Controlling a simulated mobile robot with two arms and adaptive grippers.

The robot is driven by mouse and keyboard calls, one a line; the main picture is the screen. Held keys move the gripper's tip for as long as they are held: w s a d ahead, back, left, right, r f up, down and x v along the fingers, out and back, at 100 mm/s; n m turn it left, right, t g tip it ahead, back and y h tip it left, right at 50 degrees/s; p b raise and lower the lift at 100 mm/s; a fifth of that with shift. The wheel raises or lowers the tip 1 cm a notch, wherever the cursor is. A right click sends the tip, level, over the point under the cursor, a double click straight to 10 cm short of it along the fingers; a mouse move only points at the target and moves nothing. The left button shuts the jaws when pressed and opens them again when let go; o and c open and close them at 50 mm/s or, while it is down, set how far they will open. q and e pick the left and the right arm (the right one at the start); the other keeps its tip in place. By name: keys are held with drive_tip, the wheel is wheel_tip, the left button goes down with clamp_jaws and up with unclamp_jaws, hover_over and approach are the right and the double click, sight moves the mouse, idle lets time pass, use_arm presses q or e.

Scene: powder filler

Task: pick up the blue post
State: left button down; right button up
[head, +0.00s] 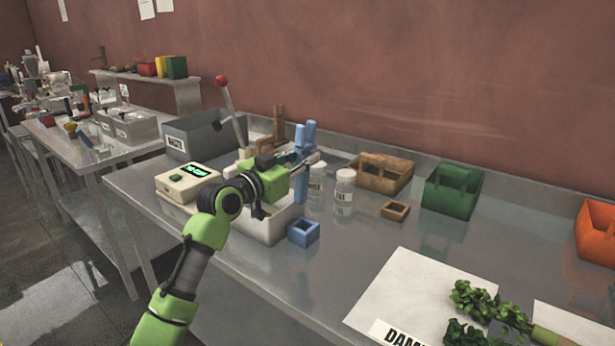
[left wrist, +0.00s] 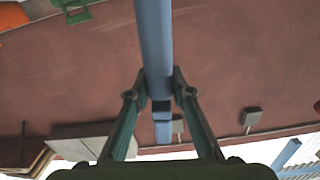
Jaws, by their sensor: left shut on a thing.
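The blue post (head: 301,188) is upright in my left gripper (head: 307,161), above the steel table near its back. My left gripper is shut on it, and parts of the post show above and below the fingers. In the left wrist view the post (left wrist: 154,45) runs between the two fingertips (left wrist: 160,85), which touch its sides. Another blue upright piece (head: 311,134) shows just beside it in the head view; I cannot tell whether it is separate. My right gripper is not in view.
Clear jars (head: 345,194), a brown caddy (head: 383,172) and a green caddy (head: 453,189) are to the right. A scale (head: 187,183) and grey bin (head: 196,134) are left.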

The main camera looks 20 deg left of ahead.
use_arm(q)
drive_tip(key=b+v, duration=0.3)
drive_tip(key=v, duration=1.4)
drive_tip(key=shift+f, duration=0.2)
drive_tip(key=shift+w+r, duration=0.1)
drive_tip(key=shift+w, duration=0.05)
